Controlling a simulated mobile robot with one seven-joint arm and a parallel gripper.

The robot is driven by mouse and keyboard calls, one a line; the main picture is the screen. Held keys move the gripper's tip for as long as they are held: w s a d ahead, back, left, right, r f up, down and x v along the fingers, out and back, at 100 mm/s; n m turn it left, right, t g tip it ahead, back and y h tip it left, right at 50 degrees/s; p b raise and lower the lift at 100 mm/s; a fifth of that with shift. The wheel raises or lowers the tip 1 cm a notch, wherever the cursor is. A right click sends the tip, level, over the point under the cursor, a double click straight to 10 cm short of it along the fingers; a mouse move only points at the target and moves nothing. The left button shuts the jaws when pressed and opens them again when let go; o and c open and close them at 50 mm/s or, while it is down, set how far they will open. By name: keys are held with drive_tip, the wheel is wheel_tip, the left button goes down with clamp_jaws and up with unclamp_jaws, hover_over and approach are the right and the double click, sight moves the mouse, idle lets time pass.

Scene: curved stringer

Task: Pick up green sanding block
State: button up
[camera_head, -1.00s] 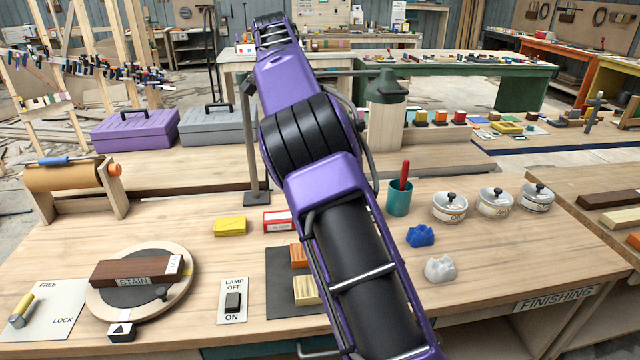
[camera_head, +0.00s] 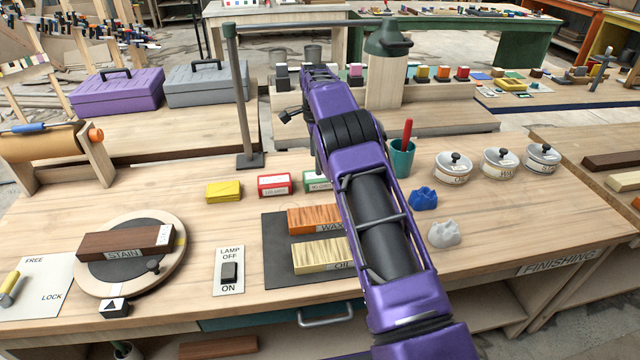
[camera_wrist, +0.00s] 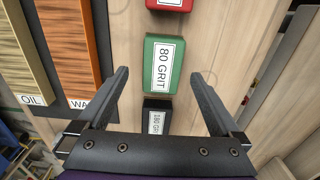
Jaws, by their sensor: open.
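The green sanding block (camera_wrist: 163,64), labelled "80 GRIT", lies on the wooden bench in the wrist view. It sits just beyond and between the fingertips of my gripper (camera_wrist: 160,80), which is open and empty. In the head view the green block (camera_head: 318,181) shows partly, behind my purple arm, to the right of a red-framed block. My gripper is hidden behind my arm in that view.
A red block (camera_wrist: 172,4) and a black grit block (camera_wrist: 156,117) lie in line with the green one. The wax block (camera_head: 314,219) and oil block (camera_head: 320,254) lie on a dark mat. A lamp post (camera_head: 241,100) stands behind. A teal cup (camera_head: 401,160) stands to the right.

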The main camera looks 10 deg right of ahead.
wheel_tip(320, 180, down, 2)
drive_tip(key=shift+f, duration=0.15)
drive_tip(key=f, duration=0.1)
drive_tip(key=d+f, duration=0.1)
drive_tip(key=f, duration=0.3)
drive_tip(key=shift+w+d, duration=0.15)
drive_tip(key=shift+w, duration=0.1)
drive_tip(key=c, duration=1.3)
wheel_tip(320, 180, up, 10)
drive_tip(key=shift+r+p, duration=0.1)
drive_tip(key=shift+p, duration=0.3)
drive_tip(key=shift+c, duration=0.2)
drive_tip(key=o, duration=0.9)
drive_tip(key=c, duration=0.6)
drive_tip(key=shift+d, duration=0.1)
